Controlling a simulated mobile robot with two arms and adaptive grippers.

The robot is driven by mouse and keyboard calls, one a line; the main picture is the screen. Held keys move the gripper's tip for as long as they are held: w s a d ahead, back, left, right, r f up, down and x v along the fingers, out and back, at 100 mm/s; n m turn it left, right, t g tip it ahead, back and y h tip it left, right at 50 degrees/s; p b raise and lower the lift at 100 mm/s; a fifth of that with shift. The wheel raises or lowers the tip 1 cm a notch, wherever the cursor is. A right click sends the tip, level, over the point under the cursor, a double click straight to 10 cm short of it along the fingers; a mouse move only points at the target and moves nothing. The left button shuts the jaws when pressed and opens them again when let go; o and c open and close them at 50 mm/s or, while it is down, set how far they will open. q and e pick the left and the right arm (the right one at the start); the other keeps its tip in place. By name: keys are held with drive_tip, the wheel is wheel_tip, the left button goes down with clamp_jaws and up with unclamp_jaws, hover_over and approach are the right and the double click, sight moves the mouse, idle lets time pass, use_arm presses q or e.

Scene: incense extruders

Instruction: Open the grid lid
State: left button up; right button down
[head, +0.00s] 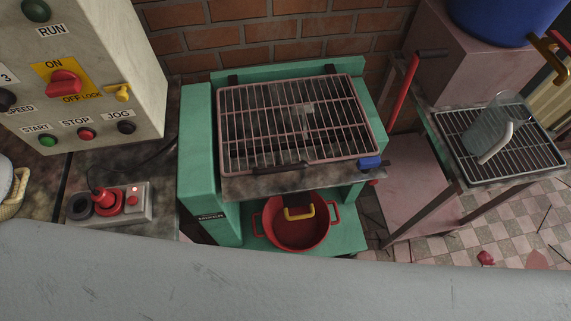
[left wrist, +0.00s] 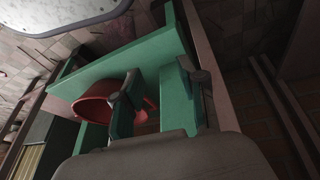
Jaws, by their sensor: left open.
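The grid lid (head: 246,140), a rectangular metal grille with a pinkish frame, lies flat and closed on top of the green machine (head: 200,135) in the middle of the head view. A dark bar runs along its front edge, and a blue piece (head: 370,163) sits at its front right corner. Parts under the bars are hard to make out. In the left wrist view, my left gripper (left wrist: 160,88) is open and empty, with green machine parts (left wrist: 130,62) beyond its fingers. I cannot make out the grid lid there. Neither gripper shows in the head view.
A red pot (head: 290,238) with a yellow-handled part above it stands under the machine. A control panel (head: 120,80) and a red joystick box (head: 140,207) are at left. A rack with a clear jug (head: 487,125) is at right. A brick wall (head: 290,30) stands close behind.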

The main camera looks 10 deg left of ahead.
use_arm(q)
drive_tip(key=w+d+r+n+t+h+b, duration=0.1)
drive_tip(key=w+d+r+n+t, duration=0.15)
drive_tip(key=w+r, duration=0.45)
drive_tip(key=n+t+h+b, duration=0.4)
drive_tip(key=n+t+h, duration=0.3)
drive_tip(key=n, duration=0.3)
approach(280, 167)
drive_tip(key=p+x, duration=0.1)
drive_tip(key=x, duration=0.5)
drive_tip(key=f+p+x, duration=0.1)
drive_tip(key=x, duration=0.3)
drive_tip(key=shift+d+p, duration=0.1)
drive_tip(key=shift+p, duration=0.2)
clamp_jaws()
